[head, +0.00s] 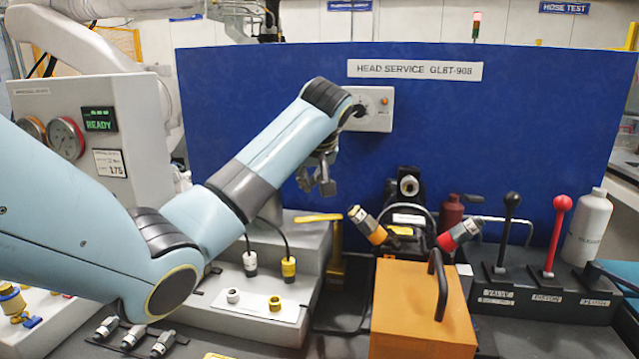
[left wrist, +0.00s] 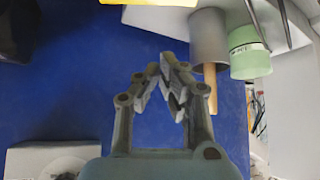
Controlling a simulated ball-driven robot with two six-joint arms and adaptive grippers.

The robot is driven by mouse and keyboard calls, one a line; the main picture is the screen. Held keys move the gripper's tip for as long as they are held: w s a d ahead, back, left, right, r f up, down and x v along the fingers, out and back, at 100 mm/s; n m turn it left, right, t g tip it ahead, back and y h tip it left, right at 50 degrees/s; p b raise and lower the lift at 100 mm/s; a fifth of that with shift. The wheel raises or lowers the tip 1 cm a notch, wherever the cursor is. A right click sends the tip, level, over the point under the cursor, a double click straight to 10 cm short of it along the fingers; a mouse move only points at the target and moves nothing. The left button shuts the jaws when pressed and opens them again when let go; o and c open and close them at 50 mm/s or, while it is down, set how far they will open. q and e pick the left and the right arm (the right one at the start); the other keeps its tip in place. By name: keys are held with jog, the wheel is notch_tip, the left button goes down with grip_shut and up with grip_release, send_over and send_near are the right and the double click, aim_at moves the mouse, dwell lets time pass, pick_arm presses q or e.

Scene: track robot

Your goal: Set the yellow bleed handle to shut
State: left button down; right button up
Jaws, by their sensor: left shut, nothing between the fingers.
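A yellow bar-shaped handle (head: 318,218) lies level on top of a yellow upright beside the grey block, left of the wooden box. It looks like the bleed handle, but I cannot read a label on it. My left gripper (head: 317,187) hangs above it, in front of the blue panel, apart from it. Its fingers also show in the left wrist view (left wrist: 173,85), closed together with nothing between them. My right gripper is out of view.
Black and red levers (head: 555,235) stand at right. The blue panel (head: 560,110) closes off the back.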

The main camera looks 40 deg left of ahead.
aim_at(319, 219)
pick_arm(q)
jog(key=x, duration=0.8)
jog(key=shift+a+f+p, duration=0.1)
jog(key=shift+f+p, duration=0.1)
jog(key=shift+p, duration=0.1)
jog(key=shift+s+d+p, duration=0.8)
jog(key=shift+d+p, duration=0.15)
jog(key=shift+d, duration=0.15)
jog(key=shift+s+d, duration=0.35)
jog(key=shift+d, duration=0.05)
jog(key=shift+f, duration=0.15)
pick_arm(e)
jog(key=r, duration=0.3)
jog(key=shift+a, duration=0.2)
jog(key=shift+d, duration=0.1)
pick_arm(q)
jog(key=shift+d, duration=0.1)
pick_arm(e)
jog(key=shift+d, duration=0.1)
